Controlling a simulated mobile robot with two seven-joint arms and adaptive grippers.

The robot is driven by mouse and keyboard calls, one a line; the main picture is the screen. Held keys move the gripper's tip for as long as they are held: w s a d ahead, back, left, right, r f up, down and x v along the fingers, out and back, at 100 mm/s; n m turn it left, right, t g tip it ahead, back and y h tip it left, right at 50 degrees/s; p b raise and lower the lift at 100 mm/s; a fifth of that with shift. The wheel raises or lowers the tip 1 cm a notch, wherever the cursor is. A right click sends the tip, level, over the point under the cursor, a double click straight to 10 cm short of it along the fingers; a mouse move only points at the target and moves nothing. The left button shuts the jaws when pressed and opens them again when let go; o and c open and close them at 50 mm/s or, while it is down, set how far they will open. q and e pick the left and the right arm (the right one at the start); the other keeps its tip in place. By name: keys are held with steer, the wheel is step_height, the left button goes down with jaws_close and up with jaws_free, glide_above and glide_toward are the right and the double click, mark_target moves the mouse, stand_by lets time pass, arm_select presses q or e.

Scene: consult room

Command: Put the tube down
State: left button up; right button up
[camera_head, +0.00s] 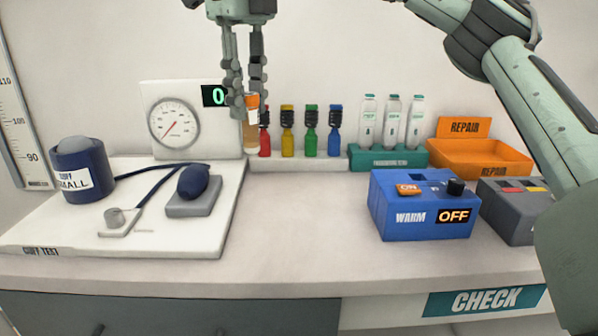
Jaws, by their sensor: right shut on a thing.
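The tube is at the left end of the row of coloured bottles, beside the red one (265,137). Its lower end is close to the white ledge (300,165); I cannot tell whether it touches. The fingers hide part of the tube. My left gripper is not in view.
A pressure gauge and white board (220,225) with a cuff (80,168) and bulb stand left. A green rack (388,160) holds clear bottles. An orange tray (480,158), blue warmer reading OFF (415,215) and grey box (515,215) stand right. The middle counter is clear.

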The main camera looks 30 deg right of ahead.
steer(key=d+f, duration=0.3)
steer(key=d+f+b, duration=0.1)
steer(key=d+f, duration=0.2)
steer(key=d, duration=0.1)
steer(key=s+d+f+b, duration=0.1)
steer(key=d+f, duration=0.3)
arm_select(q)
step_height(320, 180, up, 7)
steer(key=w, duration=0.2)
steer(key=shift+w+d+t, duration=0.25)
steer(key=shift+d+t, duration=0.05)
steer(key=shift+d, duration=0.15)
arm_select(e)
steer(key=shift+f, duration=0.2)
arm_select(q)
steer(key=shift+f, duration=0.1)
arm_select(e)
steer(key=shift+f, duration=0.1)
steer(key=o, duration=0.5)
steer(key=shift+f+b, duration=0.1)
steer(key=shift+b, duration=0.2)
steer(key=o, duration=0.4)
steer(key=shift+o, duration=0.2)
